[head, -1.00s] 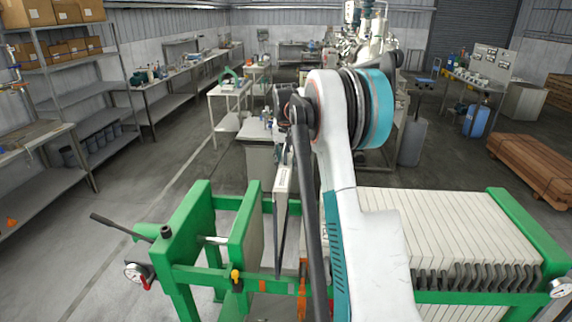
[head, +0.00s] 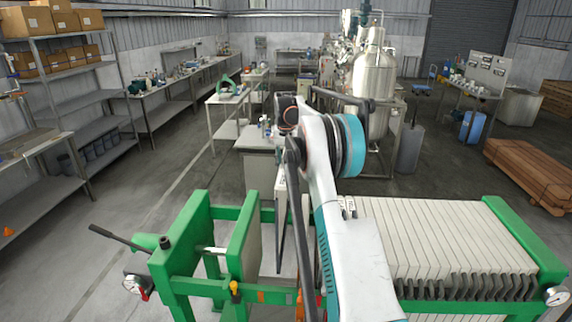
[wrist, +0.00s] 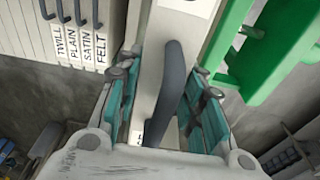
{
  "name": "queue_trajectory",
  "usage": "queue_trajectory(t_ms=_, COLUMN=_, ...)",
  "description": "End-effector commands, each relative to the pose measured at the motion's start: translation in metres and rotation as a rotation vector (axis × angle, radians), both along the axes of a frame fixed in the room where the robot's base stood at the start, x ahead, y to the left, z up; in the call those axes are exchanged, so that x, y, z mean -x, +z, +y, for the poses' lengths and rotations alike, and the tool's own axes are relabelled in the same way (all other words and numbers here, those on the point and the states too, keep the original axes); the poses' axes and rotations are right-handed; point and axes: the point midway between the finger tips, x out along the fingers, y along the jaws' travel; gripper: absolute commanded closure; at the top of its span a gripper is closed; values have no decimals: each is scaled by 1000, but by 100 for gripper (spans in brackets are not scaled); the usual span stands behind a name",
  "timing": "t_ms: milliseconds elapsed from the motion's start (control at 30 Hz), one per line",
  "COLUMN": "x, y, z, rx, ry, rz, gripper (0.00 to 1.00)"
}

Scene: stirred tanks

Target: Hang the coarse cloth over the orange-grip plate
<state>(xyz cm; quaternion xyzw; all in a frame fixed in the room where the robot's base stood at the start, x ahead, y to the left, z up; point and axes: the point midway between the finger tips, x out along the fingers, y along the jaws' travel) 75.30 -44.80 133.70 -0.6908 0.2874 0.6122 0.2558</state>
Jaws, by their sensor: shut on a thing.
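My gripper (wrist: 165,80) shows in the wrist view, its teal fingers either side of a pale labelled plate with a dark grey handle (wrist: 172,90). It is shut on this plate or its handle; the exact contact is unclear. In the head view my own arm hides the gripper. A small orange part (head: 299,303) shows low in the press beside my arm; I cannot tell if it is the orange grip. I cannot make out the coarse cloth. Pale plates (wrist: 85,40) labelled TWILL, SATIN and FELT, with another partly readable label, stand at upper left.
The green press frame (head: 196,245) surrounds the work area, with a pale plate pack (head: 420,235) at right. Left of the gripper in the head view is a green press head (head: 243,245). Shelves (head: 70,110) and benches line the left. Grey floor (head: 110,230) is open at left.

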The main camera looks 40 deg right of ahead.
Motion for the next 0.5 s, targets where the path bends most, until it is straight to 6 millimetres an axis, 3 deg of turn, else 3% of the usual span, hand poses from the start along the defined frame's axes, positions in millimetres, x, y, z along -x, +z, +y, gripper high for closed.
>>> queue_trajectory(t_ms=267, x=-14, y=1, z=-15, rx=0, ry=0, rz=0, gripper=100)
queue_trajectory(t_ms=500, x=-14, y=-21, z=-14, rx=0, ry=0, rz=0, gripper=100)
